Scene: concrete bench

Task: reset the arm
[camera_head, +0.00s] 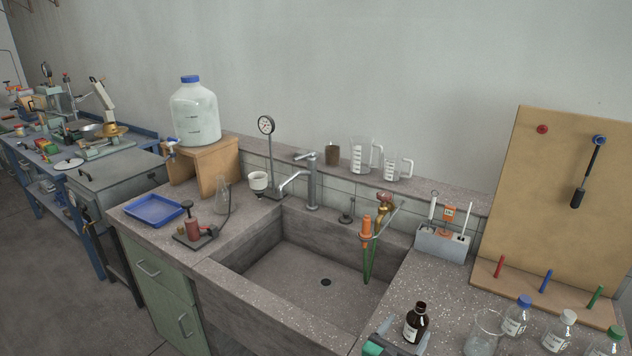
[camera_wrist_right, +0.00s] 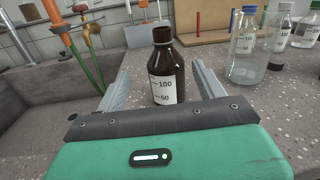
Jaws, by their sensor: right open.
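My right gripper (camera_head: 404,331) comes in at the bottom edge of the head view, low over the speckled bench. In the right wrist view my right gripper (camera_wrist_right: 160,76) is open, its two grey fingers spread apart. My left gripper is not in view.
A glass beaker (camera_head: 484,332) and several capped bottles stand right of the brown bottle. A pegboard (camera_head: 556,180) rises behind them. The sink (camera_head: 290,267) lies to the left, with hoses at its tap. A grey tool holder (camera_head: 443,244) stands at the back.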

